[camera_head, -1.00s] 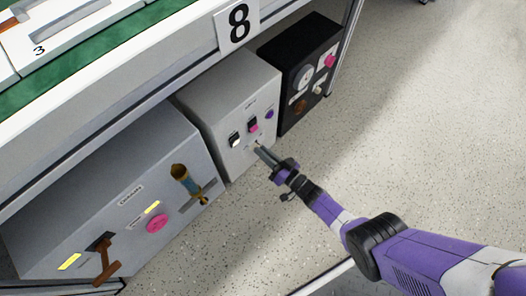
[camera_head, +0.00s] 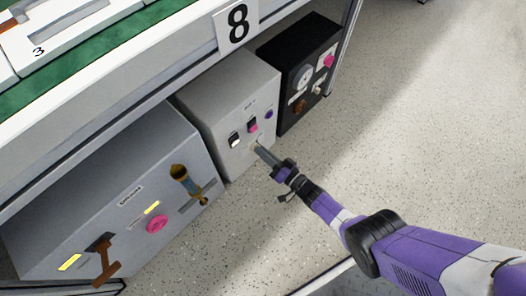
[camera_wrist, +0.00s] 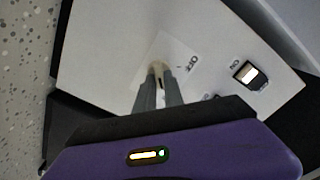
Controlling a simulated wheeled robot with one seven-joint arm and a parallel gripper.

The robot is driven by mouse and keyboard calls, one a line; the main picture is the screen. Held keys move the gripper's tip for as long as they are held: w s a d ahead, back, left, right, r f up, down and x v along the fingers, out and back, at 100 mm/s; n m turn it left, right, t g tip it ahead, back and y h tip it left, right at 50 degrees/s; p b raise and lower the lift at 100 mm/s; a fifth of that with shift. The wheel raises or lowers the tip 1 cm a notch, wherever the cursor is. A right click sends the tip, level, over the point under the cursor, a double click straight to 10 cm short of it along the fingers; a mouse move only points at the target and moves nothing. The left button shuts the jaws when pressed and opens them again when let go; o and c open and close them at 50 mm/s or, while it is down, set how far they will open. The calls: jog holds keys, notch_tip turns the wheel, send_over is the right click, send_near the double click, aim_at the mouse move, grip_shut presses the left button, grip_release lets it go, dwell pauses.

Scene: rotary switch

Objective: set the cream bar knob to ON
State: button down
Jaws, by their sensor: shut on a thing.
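The cream bar knob (camera_wrist: 158,65) is on the front of the light grey box (camera_head: 238,100), low on its panel. In the wrist view it shows between my fingertips, on a pale plate with an OFF label to its right. My gripper (camera_wrist: 159,76) is shut on the knob, with one finger on each side. In the head view my gripper (camera_head: 261,150) reaches the lower part of the panel, and its fingers largely hide the knob. The knob's exact angle and its ON mark are hard to make out.
A black and white switch (camera_wrist: 249,74) is beside the knob. A pink switch (camera_head: 253,126) and a purple knob (camera_head: 268,114) are higher on the panel. A black box (camera_head: 300,65) stands to the right, and a grey box with levers (camera_head: 110,190) to the left. Open floor lies in front.

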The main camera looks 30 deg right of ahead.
jog(key=c, duration=1.4)
grip_release()
jog(key=shift+c, duration=0.2)
jog(key=shift+s, duration=0.15)
jog(key=p+v, duration=0.2)
jog(key=v, duration=0.5)
jog(key=shift+s+p, duration=0.3)
jog(key=shift+d, duration=0.1)
